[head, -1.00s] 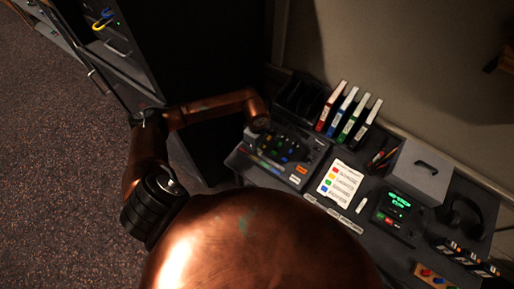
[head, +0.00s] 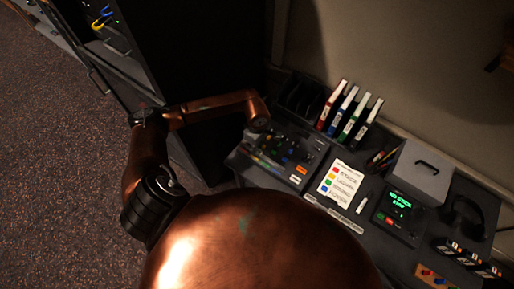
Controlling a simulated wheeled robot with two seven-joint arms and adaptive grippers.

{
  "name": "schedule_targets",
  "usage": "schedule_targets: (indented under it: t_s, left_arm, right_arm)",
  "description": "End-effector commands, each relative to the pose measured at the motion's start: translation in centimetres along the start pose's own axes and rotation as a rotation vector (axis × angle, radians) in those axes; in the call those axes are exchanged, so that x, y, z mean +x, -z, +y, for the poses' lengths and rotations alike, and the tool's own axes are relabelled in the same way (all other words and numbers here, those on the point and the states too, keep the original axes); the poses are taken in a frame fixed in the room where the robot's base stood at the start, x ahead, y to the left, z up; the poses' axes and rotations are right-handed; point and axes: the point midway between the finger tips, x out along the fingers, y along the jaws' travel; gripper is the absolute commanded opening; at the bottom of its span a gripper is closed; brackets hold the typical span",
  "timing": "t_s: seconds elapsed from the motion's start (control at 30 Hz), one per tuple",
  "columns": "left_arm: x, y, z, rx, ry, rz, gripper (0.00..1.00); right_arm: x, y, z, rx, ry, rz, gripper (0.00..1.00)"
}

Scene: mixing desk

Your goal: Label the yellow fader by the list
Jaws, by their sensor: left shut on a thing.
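The dark mixing desk (head: 240,160) with small coloured faders (head: 286,157) stands at the left end of the table. The yellow fader cannot be singled out at this size. The white list (head: 339,183), with red, yellow and green marks and lines of text, lies right of the mixer. Small pale label strips (head: 345,216) lie along the table's front edge. My left gripper (head: 265,137) is over the mixer's back left part, pointing down, mostly hidden under its wrist. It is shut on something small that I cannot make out. My right gripper is out of view.
A grey box (head: 422,170), a device with a green-lit screen (head: 396,207) and headphones (head: 466,213) are to the right. A pale marker-like piece (head: 362,206) lies between list and device.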

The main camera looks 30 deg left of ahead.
Motion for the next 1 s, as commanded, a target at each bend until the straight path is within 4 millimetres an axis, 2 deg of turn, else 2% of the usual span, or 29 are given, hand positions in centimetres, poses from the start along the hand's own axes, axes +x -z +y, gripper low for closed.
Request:
schedule_targets:
  t_s: [0.03, 0.07, 0.33, 0.67, 0.83, 1.0]
  left_arm:
    - [0.1, 0.0, 0.0, 0.000, 0.000, 0.000, 0.02]
    - [0.0, 0.0, 0.0, 0.000, 0.000, 0.000, 0.17]
    - [0.0, 0.0, 0.0, 0.000, 0.000, 0.000, 0.35]
    - [-0.3, 0.0, 0.1, 0.000, -0.001, 0.000, 0.35]
    - [-2.6, 0.1, 0.1, 0.002, -0.004, 0.001, 0.35]
    - [-6.2, 0.1, 0.1, 0.003, -0.004, 0.002, 0.35]
  right_arm:
    - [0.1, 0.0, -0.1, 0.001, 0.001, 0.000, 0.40]
    - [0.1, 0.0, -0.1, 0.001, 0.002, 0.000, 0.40]
    - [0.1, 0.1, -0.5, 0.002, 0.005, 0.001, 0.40]
    - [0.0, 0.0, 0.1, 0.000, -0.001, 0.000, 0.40]
    - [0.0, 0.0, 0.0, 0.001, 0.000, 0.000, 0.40]
    - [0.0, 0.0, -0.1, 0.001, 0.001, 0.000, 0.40]
